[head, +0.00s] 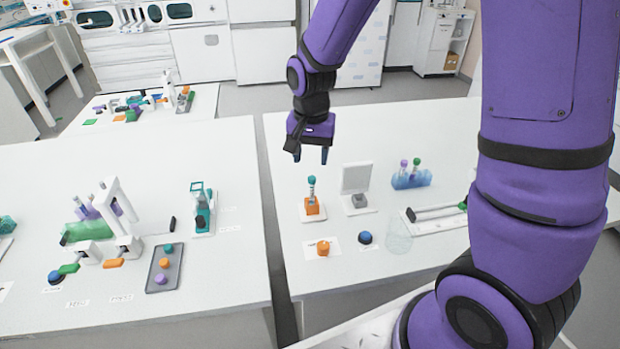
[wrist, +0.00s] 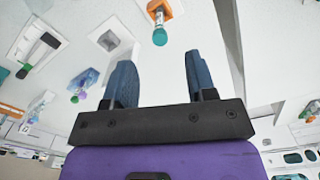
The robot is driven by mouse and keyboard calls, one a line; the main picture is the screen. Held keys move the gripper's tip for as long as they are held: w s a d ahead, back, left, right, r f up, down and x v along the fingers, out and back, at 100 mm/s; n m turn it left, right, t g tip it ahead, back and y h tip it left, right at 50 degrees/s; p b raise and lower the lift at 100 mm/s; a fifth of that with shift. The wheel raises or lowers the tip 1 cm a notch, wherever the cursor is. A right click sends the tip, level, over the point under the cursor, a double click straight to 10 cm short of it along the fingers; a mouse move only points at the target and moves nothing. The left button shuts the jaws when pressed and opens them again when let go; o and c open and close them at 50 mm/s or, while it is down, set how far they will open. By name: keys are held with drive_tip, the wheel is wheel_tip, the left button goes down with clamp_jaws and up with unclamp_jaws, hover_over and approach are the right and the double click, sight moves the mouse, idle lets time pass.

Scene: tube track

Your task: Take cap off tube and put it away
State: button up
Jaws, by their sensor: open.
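A tube (head: 311,192) with a teal cap (head: 311,180) stands upright in an orange holder (head: 312,208) on the right-hand table. In the wrist view the teal cap (wrist: 160,37) and the orange holder (wrist: 172,8) show beyond the fingertips, near the top edge. My gripper (head: 311,160) hangs above and slightly behind the tube, fingers pointing down. Its two fingers are spread, with nothing between them, also in the wrist view (wrist: 157,62). The cap and the fingers are apart. The tube's lower end is hidden in the holder.
A white-backed stand (head: 356,180), a blue rack (head: 411,180) with purple- and green-capped tubes, and a clear beaker (head: 398,240) stand to the right. An orange piece (head: 323,247) and a blue button (head: 365,238) lie in front. A gap separates the left table (head: 220,265).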

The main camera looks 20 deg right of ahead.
sight(312, 177)
drive_tip(key=shift+w+d+f, duration=0.15)
drive_tip(key=shift+f, duration=1.45)
drive_tip(key=shift+w+d+f, duration=0.1)
drive_tip(key=shift+f, duration=1.45)
clamp_jaws()
